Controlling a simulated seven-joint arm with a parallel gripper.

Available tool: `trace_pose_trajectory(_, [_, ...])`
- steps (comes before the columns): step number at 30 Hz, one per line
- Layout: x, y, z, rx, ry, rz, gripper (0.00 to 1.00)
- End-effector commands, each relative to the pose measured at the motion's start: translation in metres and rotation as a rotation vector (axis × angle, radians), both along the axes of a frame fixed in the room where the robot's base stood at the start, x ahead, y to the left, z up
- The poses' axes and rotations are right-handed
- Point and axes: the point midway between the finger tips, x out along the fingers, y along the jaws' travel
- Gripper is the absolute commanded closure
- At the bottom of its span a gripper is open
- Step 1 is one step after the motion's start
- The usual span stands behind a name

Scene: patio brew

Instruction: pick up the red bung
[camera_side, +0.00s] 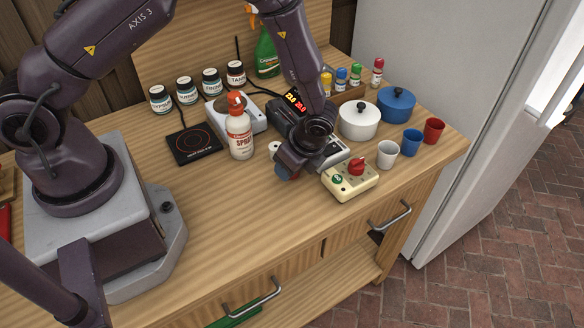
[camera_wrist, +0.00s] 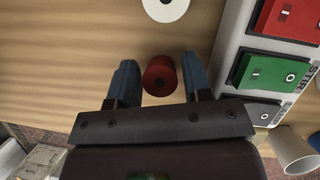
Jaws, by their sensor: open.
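The red bung (camera_wrist: 159,76) is a small, round, dark red piece with a dark hole or spot in its end. In the wrist view it lies between the two blue fingers of my gripper (camera_wrist: 160,64), with a slim gap visible on either side. My gripper is open and low over the wooden counter.
A white ring (camera_wrist: 165,8) lies just beyond the bung. A switch box (camera_wrist: 228,52) with red and green switches stands close at right. The front counter is clear.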

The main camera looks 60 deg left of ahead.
Motion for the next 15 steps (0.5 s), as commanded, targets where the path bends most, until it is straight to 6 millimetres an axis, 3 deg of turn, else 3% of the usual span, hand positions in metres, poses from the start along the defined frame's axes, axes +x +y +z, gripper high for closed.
trace_pose_trajectory(2, [0.0001,0.0,0.0003,0.0,0.0,0.0,0.55])
trace_pose_trajectory(3, [0.0,-0.0001,0.0003,0.0,0.0,0.0,0.59])
trace_pose_trajectory(7, [0.0,-0.0001,0.0004,0.0,0.0,0.0,0.89])
trace_pose_trajectory(15, [0.0001,-0.0002,0.0008,0.0,0.0,0.0,0.91])
